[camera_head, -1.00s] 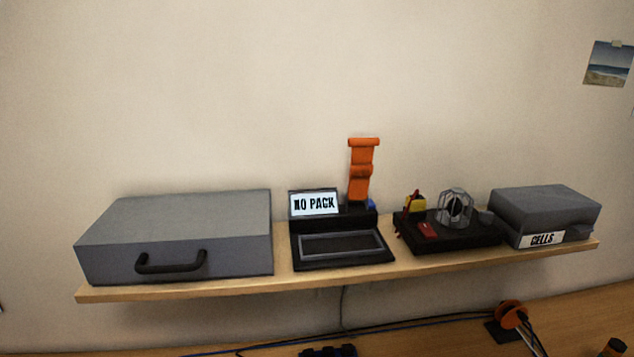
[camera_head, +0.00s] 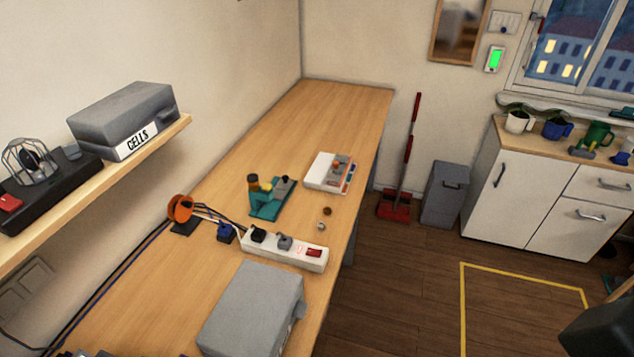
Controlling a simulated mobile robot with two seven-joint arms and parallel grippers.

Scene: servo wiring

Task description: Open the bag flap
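The bag is not certain from this view. A grey pouch-like case labelled CELLS (camera_head: 125,117) sits closed on the wall shelf at the left. A second grey, soft-edged case (camera_head: 252,312) lies closed on the workbench at the bottom centre, with a small tab on its right side. Neither of my grippers can be made out. A dark shape at the bottom right corner is cut off, and I cannot tell what it is.
The workbench (camera_head: 285,125) holds a white power strip (camera_head: 284,251), an orange cable reel (camera_head: 180,208), a teal-based tool (camera_head: 268,197) and a white box (camera_head: 325,170). A grey bin (camera_head: 445,194) and white cabinet (camera_head: 553,190) stand beyond open floor marked with yellow tape.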

